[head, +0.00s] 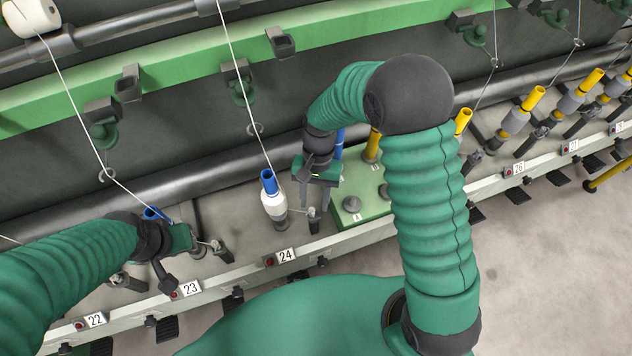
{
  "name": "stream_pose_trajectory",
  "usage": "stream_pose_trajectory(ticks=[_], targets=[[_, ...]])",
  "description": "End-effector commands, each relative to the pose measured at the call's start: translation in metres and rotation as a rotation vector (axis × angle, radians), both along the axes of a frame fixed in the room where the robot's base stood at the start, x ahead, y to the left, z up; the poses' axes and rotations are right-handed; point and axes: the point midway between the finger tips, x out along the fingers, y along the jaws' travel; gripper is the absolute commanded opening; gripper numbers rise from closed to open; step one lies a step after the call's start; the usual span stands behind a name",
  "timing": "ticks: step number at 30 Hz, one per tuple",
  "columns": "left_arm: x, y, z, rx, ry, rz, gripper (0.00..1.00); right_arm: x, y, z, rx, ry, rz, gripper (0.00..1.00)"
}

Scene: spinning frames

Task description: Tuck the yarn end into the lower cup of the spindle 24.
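Spindle 24 (274,207) stands upright above the label 24 (286,256), with a blue top, a white wound body and a grey base. The lower cup at the base is too small to make out clearly, and I cannot see a loose yarn end. My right gripper (314,201) is just right of spindle 24, pointing down, its two fingers apart with nothing seen between them. My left gripper (203,242) is by spindle 23, in front of its blue top (153,213); its fingers are unclear.
A green box (352,209) with yellow and blue tubes stands right of my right gripper. A second yarn (77,103) runs down to spindle 23. Dark guides hang from the green rail (190,63). More spindles with yellow tubes (533,98) stand along the right. Open floor lies lower right.

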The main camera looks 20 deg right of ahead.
Motion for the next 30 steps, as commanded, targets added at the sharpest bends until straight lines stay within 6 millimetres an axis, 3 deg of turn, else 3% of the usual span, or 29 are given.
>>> stream_pose_trajectory(ticks=[15,21,30], targets=[[0.000,0.000,0.018,0.000,0.000,0.000,0.32,0.038,-0.023,0.130,0.002,-0.003,-0.002,0.40],[0.000,0.000,0.020,0.000,0.000,0.000,0.32,0.043,-0.027,0.151,0.003,0.002,-0.002,0.40],[0.000,0.000,0.020,0.000,0.000,0.000,0.32,0.043,-0.027,0.152,0.002,0.002,-0.001,0.40]])
